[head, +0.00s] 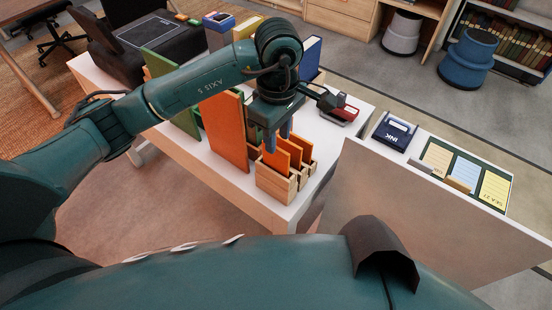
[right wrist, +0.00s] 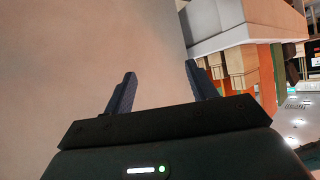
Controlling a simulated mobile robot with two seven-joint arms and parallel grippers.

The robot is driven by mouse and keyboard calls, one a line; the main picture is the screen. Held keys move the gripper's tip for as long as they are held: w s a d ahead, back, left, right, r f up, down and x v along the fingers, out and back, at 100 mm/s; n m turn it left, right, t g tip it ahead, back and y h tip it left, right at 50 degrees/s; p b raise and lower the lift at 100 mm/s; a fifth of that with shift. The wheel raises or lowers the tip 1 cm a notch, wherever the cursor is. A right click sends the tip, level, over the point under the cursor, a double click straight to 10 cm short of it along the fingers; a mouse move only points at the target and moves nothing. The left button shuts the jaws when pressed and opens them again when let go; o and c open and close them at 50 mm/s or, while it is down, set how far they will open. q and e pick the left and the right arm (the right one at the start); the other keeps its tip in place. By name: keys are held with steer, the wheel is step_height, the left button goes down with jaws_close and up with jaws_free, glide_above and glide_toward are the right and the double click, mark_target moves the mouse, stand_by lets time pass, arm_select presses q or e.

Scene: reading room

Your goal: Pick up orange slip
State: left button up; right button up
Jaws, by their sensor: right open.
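Orange slips (head: 275,161) stand upright in a slotted wooden holder (head: 272,186) near the white table's front edge. My left gripper (head: 278,138) points down directly over the holder, its fingertips close to the tops of the slips. The head view does not show clearly whether its fingers are apart or closed on a slip. My right gripper (right wrist: 160,84) is open and empty in the right wrist view, with bare floor behind its fingers. The holder also shows in that view at the upper right (right wrist: 238,62).
A large orange board (head: 225,132) stands just left of the holder. A nearer counter holds a blue ink pad (head: 394,132) and a board with coloured cards (head: 466,172). Floor shows between me and the table.

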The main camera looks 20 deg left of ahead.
mark_target(276, 156)
arm_select(q)
steer(key=shift+s+a+f+p, duration=0.1)
steer(key=shift+f+p, duration=0.1)
steer(key=shift+f, duration=0.85)
steer(key=shift+s+d+f+p, duration=0.1)
steer(key=shift+f+p, duration=0.15)
steer(key=shift+f, duration=0.75)
steer(key=shift+s+a+f+p, duration=0.1)
steer(key=shift+f+p, duration=0.1)
steer(key=shift+f, duration=0.85)
steer(key=shift+c, duration=0.3)
jaws_close()
